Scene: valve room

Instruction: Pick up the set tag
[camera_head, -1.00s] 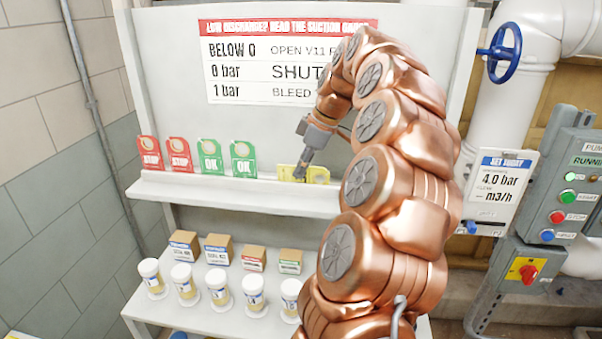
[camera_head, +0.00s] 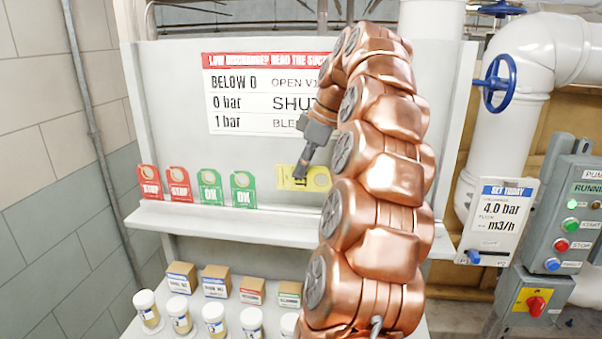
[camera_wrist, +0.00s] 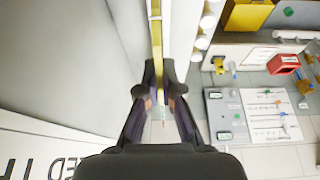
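The yellow set tag (camera_head: 312,183) is in the air in front of the white back panel, a little above the shelf. It lies sideways, with its round hole to the right; only the end of its lettering shows. My gripper (camera_head: 299,173) reaches down to its left part and covers some of its face. In the wrist view my gripper (camera_wrist: 159,88) has its two fingers closed in on the tag (camera_wrist: 156,35), which shows edge-on as a thin yellow strip between the fingertips.
Two red tags (camera_head: 179,184) and two green OK tags (camera_head: 243,190) stand on the white shelf (camera_head: 225,226) to the left. Small boxes (camera_head: 250,290) and jars (camera_head: 213,318) stand below. A grey control box (camera_head: 572,215) and pipes with a blue handwheel (camera_head: 497,84) are at right.

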